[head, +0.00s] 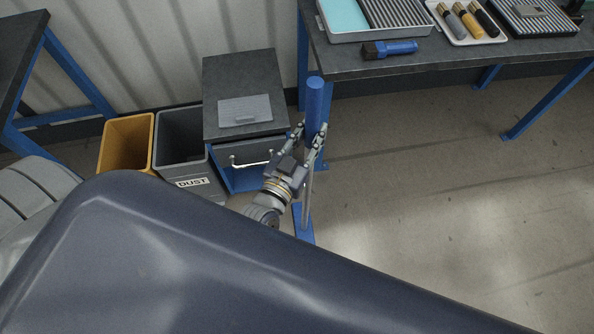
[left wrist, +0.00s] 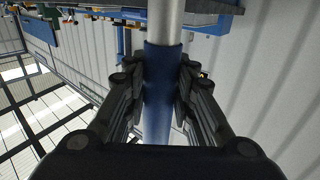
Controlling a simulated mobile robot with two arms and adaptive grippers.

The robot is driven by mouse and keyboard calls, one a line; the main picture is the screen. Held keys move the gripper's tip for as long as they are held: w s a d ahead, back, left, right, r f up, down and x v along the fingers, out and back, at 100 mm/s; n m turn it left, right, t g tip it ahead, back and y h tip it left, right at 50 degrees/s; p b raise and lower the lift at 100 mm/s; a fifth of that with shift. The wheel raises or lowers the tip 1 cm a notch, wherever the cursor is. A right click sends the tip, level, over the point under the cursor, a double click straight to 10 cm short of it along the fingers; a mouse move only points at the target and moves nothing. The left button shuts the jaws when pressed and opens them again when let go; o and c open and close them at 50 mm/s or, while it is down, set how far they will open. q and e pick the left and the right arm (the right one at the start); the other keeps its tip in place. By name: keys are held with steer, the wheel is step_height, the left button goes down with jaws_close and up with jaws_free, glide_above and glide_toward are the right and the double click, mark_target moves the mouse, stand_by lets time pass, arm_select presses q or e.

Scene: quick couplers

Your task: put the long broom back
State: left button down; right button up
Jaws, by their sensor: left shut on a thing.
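The long broom (head: 315,98) stands roughly upright in the head view, its thick blue grip on top and a thin grey pole below. The pole's lower part is partly hidden by my left arm, and a blue piece shows at floor level at its foot. My left gripper (head: 312,131) is shut on the blue grip, one finger on each side. In the left wrist view the broom (left wrist: 163,62) runs between the fingers of my left gripper (left wrist: 161,80), with a silver pole beyond the blue part. My right gripper is not in view.
A dark-topped drawer cabinet (head: 239,75) stands just left of the broom. A grey bin marked DUST (head: 180,165) and a yellow bin (head: 126,144) are beside it. Floor at right is clear.

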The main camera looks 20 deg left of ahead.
arm_select(q)
steer(key=w+f+b, duration=0.1)
steer(key=w+f, duration=0.6)
steer(key=shift+w+a+f, duration=0.15)
steer(key=shift+w+f, duration=0.1)
steer(key=shift+f, duration=0.15)
